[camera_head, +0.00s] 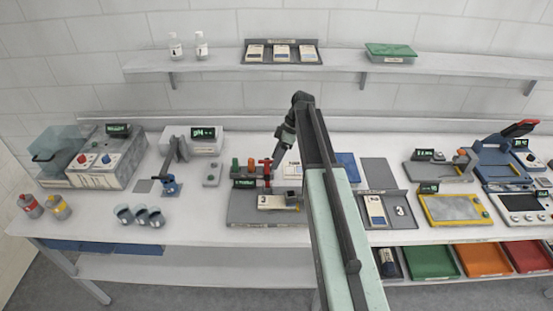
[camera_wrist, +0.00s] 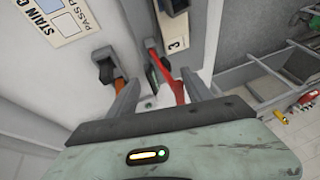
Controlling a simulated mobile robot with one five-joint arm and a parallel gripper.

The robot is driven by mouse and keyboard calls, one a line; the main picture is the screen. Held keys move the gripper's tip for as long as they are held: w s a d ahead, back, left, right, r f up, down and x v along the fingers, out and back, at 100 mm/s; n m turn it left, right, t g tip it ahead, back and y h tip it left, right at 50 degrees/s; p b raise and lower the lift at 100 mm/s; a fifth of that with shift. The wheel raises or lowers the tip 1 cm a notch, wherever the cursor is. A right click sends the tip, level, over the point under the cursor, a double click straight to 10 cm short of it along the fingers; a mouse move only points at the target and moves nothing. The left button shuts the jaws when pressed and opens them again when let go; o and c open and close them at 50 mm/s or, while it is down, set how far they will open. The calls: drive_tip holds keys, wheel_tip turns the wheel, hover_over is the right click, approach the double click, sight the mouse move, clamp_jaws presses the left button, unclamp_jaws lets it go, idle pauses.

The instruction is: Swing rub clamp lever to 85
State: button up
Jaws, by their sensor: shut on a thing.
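The rub clamp lever (camera_head: 267,170) is red and stands upright on the grey rub fixture (camera_head: 240,216) near the table's middle. In the wrist view the red lever (camera_wrist: 168,78) slants between my fingers, closer to the right one. My gripper (camera_wrist: 163,90) is shut on it; the exact contact is hard to see. In the head view the arm comes down from the upper right, with the fingertips too small to make out clearly. A pale strip marked 3 (camera_head: 276,202) lies on the fixture, which has a small green-lit display (camera_head: 244,184).
Orange (camera_head: 236,165) and green (camera_head: 251,164) knobs stand left of the lever. Small grey cups (camera_head: 141,215) and a lever device (camera_head: 172,165) are farther left. A tray (camera_head: 390,222) and yellow-framed plate (camera_head: 455,208) sit right.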

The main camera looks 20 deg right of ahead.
drive_tip(key=shift+w, duration=0.15)
idle(0.3)
drive_tip(key=p+v, duration=0.7)
drive_tip(key=shift+d+r, duration=0.15)
drive_tip(key=shift+r, duration=0.25)
drive_tip(key=s+a+f+m+t+h, duration=0.1)
drive_tip(key=s+a+m+h, duration=0.1)
drive_tip(key=s+a+m, duration=0.5)
drive_tip(key=s+a+f+m+h, duration=0.1)
drive_tip(key=s+a+m+h, duration=0.2)
drive_tip(key=s+a+m, duration=0.5)
drive_tip(key=shift+n, duration=0.5)
drive_tip(key=s+d+f+b, duration=0.1)
drive_tip(key=f+b, duration=0.4)
drive_tip(key=f, duration=0.1)
drive_tip(key=s+d+f+b, duration=0.1)
drive_tip(key=f+b, duration=0.5)
drive_tip(key=s+d+f+b, duration=0.1)
drive_tip(key=s+f+b, duration=0.1)
drive_tip(key=f+b, duration=0.4)
drive_tip(key=shift+s, duration=0.1)
drive_tip(key=shift+r, duration=0.25)
